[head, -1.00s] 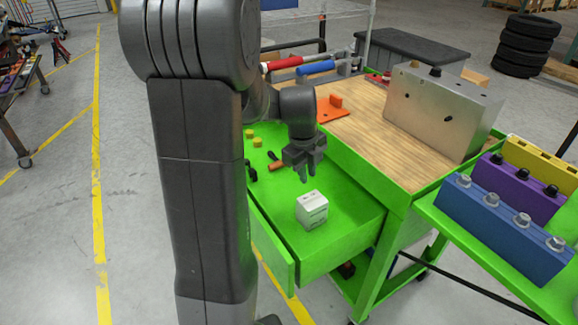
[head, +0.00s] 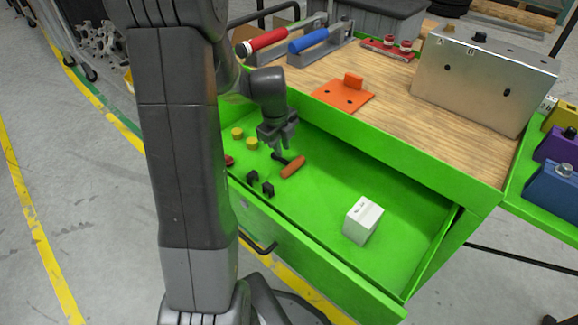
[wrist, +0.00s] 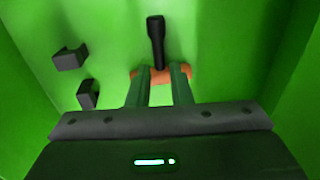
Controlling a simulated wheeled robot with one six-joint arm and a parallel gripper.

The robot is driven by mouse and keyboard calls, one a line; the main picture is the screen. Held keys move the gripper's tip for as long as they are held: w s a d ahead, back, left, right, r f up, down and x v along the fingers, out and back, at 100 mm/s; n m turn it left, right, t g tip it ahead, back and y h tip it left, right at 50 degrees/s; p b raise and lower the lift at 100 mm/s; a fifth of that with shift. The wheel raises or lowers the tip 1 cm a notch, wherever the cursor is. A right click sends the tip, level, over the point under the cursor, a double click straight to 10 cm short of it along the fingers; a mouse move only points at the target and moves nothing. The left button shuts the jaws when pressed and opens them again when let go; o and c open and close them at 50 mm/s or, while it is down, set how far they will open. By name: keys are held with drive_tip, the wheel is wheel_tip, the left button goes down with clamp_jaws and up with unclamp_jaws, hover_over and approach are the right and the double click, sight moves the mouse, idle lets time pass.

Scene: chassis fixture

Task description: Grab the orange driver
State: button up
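The orange driver lies in the open green drawer (head: 420,240), with an orange handle (head: 293,168) and a short dark end pointing up-left. In the wrist view its black end (wrist: 156,38) stands above the orange handle (wrist: 160,76), which lies crosswise. My gripper (head: 279,147) hangs just above the driver's dark end in the head view. In the wrist view my gripper (wrist: 161,72) is open, its two fingers apart and overlapping the handle in the picture. Orange shows between and outside the fingers. I see no grip on the driver.
Two small black blocks (wrist: 69,58) lie near the driver. Two yellow pieces (head: 252,144) lie farther back, and a white box (head: 362,220) stands to the right in the drawer. The worktop (head: 400,100) edge rises behind. The drawer floor between driver and box is clear.

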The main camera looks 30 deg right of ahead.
sight(283, 160)
drive_tip(key=f, duration=0.1)
drive_tip(key=f+b, duration=0.1)
drive_tip(key=f, duration=0.3)
drive_tip(key=shift+w+d+f+b, duration=0.2)
drive_tip(key=shift+d+b, duration=0.1)
drive_tip(key=shift+b, duration=0.1)
drive_tip(key=shift+r, duration=0.15)
clamp_jaws()
